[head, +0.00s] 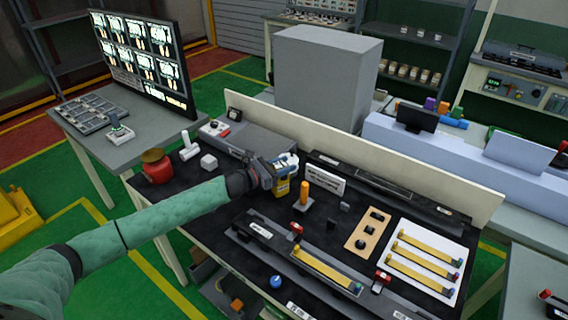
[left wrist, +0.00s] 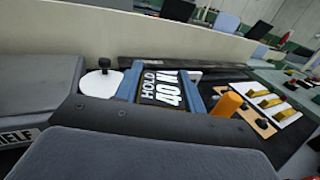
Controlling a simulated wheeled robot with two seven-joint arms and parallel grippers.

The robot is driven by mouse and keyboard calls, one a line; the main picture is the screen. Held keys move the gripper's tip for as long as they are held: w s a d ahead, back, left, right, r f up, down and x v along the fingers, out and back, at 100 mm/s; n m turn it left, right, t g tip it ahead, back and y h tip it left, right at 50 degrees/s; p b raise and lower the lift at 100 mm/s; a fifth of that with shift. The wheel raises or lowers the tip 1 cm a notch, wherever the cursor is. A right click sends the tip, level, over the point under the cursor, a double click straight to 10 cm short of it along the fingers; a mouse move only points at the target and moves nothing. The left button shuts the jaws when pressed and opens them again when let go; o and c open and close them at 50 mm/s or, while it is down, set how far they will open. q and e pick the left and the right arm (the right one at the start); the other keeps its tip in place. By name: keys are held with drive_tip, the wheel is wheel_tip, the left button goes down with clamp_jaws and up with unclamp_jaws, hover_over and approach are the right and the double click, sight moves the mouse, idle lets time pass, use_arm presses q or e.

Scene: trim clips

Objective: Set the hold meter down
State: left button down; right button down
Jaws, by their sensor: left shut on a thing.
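The gripper is shut on the meter. Whether the meter's underside touches the bench is hidden. My right gripper is not in view.
An orange upright handle (head: 304,195) and a white sign (head: 325,178) stand just right of the meter. A low back panel (head: 400,185) runs behind. A grey rail with a yellow strip (head: 325,270) lies in front.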

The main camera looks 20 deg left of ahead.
use_arm(q)
drive_tip(key=shift+f, duration=0.1)
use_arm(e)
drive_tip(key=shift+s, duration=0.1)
use_arm(q)
drive_tip(key=shift+f, duration=0.1)
drive_tip(key=c, duration=0.8)
unclamp_jaws()
drive_tip(key=shift+c, duration=0.2)
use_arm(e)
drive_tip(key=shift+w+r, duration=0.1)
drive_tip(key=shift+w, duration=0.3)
